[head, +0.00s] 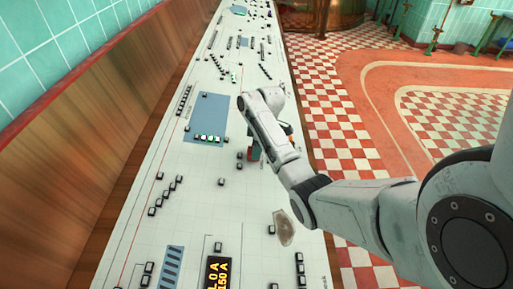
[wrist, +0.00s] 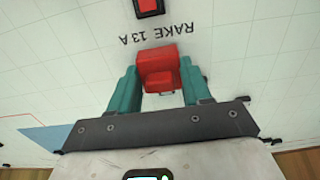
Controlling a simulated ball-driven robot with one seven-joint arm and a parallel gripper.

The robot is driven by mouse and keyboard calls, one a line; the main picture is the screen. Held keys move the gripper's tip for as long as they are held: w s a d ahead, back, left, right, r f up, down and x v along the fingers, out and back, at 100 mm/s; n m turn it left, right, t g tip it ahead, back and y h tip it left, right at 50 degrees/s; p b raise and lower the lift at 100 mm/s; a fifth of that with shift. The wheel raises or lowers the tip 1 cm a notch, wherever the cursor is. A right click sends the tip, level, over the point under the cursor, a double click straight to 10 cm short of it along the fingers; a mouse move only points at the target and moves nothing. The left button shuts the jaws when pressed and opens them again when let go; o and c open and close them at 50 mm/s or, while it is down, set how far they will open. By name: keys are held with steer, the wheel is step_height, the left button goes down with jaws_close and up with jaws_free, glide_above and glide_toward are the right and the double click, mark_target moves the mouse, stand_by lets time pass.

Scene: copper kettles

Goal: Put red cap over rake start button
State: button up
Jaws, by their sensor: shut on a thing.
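The red cap (wrist: 158,68) sits between the two teal fingers of my gripper (wrist: 157,88) in the wrist view. My gripper is shut on it. A black-framed button with a red face (wrist: 149,7) lies on the white panel at the top edge of the wrist view, partly cut off. The label "RAKE 13 A" (wrist: 150,33) reads upside down between the button and the cap. The cap is apart from the button. In the head view my gripper (head: 254,150) is over the panel, mostly hidden behind my arm, and the cap cannot be made out clearly.
The long white control panel (head: 190,200) carries many small dark buttons. A blue rectangle (head: 208,110) with lit green buttons lies left of my gripper. An orange-lit display (head: 217,272) and a brownish patch (head: 284,228) are nearer. A wooden wall borders the left; checkered floor lies right.

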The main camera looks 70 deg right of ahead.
steer(key=shift+w+f+b, duration=0.1)
steer(key=shift+f+b, duration=0.2)
steer(key=shift+f, duration=0.25)
steer(key=o, duration=1.1)
steer(key=shift+r, duration=0.15)
steer(key=shift+s+d+r+p, duration=0.1)
steer(key=shift+s+r+p, duration=0.05)
steer(key=shift+r+p, duration=0.6)
steer(key=shift+s+r+p, duration=0.1)
steer(key=shift+r+p, duration=0.5)
steer(key=shift+p, duration=0.1)
steer(key=shift+s+d+r+p, duration=0.1)
steer(key=shift+s+r, duration=0.05)
steer(key=shift+r, duration=0.65)
steer(key=shift+s+d+r+p, duration=0.1)
steer(key=shift+s+r, duration=0.05)
steer(key=shift+r, duration=0.7)
steer(key=shift+s+r+p, duration=0.1)
steer(key=shift+s+r, duration=0.05)
steer(key=shift+r, duration=0.65)
